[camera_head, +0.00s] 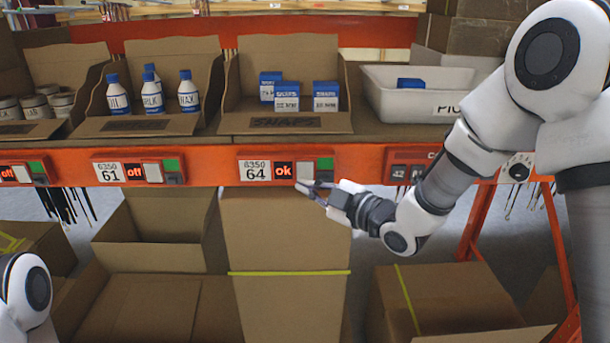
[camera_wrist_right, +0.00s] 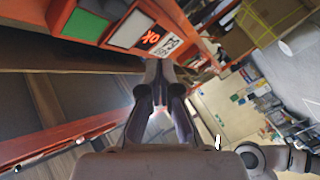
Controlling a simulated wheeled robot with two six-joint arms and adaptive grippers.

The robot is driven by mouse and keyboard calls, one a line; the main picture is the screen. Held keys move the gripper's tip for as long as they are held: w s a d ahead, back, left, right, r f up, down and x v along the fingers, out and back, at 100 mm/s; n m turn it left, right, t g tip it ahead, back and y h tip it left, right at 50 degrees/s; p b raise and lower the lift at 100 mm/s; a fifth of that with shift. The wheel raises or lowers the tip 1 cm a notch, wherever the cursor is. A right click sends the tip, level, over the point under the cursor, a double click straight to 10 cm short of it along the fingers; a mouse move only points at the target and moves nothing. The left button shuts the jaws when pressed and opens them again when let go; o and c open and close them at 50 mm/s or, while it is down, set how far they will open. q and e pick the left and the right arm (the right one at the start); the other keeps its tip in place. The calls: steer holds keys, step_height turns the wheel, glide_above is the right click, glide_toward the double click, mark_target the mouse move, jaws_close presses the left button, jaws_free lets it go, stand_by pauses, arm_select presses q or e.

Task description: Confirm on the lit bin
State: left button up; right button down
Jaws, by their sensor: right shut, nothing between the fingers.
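The lit bin is the cardboard bin (camera_head: 285,123) labelled SOAPS, holding several blue-and-white boxes. Its rail module has a label (camera_head: 255,170) reading 64 and a small display (camera_head: 283,170) showing "ok" in red. Right of the display are a white button (camera_head: 305,170) and a green and red part (camera_head: 325,165). My right gripper (camera_head: 306,188) is shut and empty, its tips just below the white button; I cannot tell whether they touch. In the right wrist view the display (camera_wrist_right: 150,38) and white button (camera_wrist_right: 130,30) show beyond the fingers (camera_wrist_right: 162,70). My left gripper is out of frame.
Bin 61 (camera_head: 140,125) with several bottles stands to the left; its display (camera_head: 134,170) reads "off". A white tote (camera_head: 415,100) with a blue box stands to the right. Open cardboard boxes (camera_head: 158,240) sit below the orange rail (camera_head: 215,172).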

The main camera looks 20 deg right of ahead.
steer(key=shift+s+a+b, duration=0.15)
steer(key=shift+s+a, duration=0.05)
steer(key=shift+s, duration=0.4)
steer(key=shift+s+a+b, duration=0.15)
steer(key=shift+s, duration=0.45)
steer(key=s+f+m+g+h+b, duration=0.15)
steer(key=s+f, duration=0.25)
steer(key=f, duration=0.8)
steer(key=s+d+f+m+g+h+b, duration=0.1)
steer(key=s+f+m+g, duration=0.3)
steer(key=f, duration=0.9)
steer(key=s+f+g+h+b, duration=0.15)
steer(key=s+f, duration=0.35)
steer(key=f, duration=0.7)
steer(key=s+d+f+m+g+h, duration=0.2)
steer(key=s+d+f+m+g, duration=0.1)
steer(key=s, duration=0.7)
steer(key=s+d+f+m+g+h, duration=0.2)
steer(key=s+d+f+m+g, duration=0.1)
steer(key=s+f+m, duration=0.4)
steer(key=s+m+g, duration=0.1)
steer(key=s, duration=0.2)
steer(key=shift+d+f+g+h, duration=0.2)
steer(key=shift+f+g+h, duration=0.1)
steer(key=shift+g, duration=0.1)
